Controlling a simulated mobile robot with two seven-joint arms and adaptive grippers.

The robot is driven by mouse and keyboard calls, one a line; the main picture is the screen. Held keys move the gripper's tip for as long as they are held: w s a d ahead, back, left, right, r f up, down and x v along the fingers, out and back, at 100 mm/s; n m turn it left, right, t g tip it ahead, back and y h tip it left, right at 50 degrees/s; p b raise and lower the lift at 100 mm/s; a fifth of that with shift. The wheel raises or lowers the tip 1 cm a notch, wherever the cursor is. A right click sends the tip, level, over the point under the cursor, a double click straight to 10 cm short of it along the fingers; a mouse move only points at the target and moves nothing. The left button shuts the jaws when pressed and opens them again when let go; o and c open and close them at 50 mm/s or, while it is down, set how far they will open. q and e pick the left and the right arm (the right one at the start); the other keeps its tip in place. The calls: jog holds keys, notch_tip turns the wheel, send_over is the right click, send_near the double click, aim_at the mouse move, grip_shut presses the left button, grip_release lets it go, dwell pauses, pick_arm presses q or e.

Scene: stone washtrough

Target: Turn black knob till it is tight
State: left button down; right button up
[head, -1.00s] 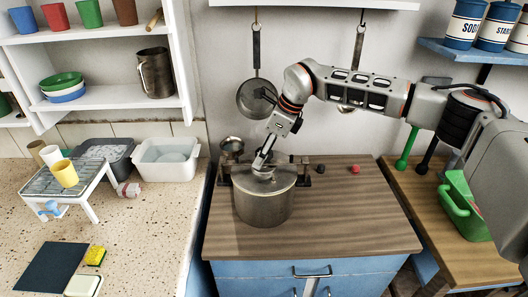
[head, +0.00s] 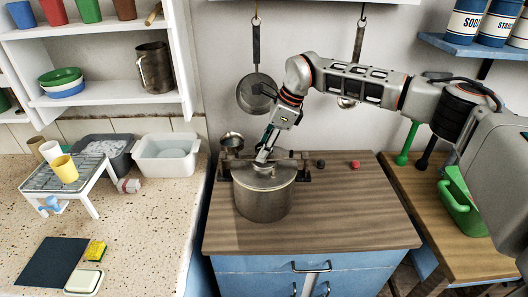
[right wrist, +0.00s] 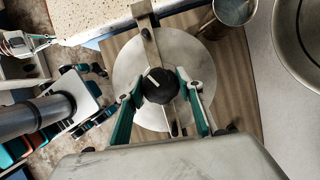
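The black knob (right wrist: 158,88), with a pale mark on top, sits at the middle of a metal bar (right wrist: 149,40) across the round lid (right wrist: 205,58). The lid covers a steel pot (head: 263,203) on the wooden worktop. My right gripper (head: 264,158) reaches down onto the lid's middle. In the right wrist view its teal fingers (right wrist: 159,86) lie on opposite sides of the knob, seemingly against it. In the head view the gripper hides most of the knob. A teal-and-grey part at the wrist view's left edge may be my left gripper (right wrist: 38,42); its fingers are unclear.
A metal vessel (head: 232,142) stands close behind the pot. A black knob-like piece (head: 320,164) and a red one (head: 355,164) lie at the worktop's back. Pans (head: 257,93) hang on the wall. The worktop's front right is clear.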

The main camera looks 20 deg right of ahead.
jog(key=shift+m+b, duration=0.5)
jog(key=shift+b, duration=0.05)
jog(key=shift+m+t+h+b, duration=0.3)
jog(key=shift+m+t+b, duration=0.3)
jog(key=shift+m+b, duration=0.55)
jog(key=shift+m+t+h+b, duration=0.3)
jog(key=shift+m+h+b, duration=0.15)
jog(key=shift+m, duration=0.8)
jog(key=o, duration=0.9)
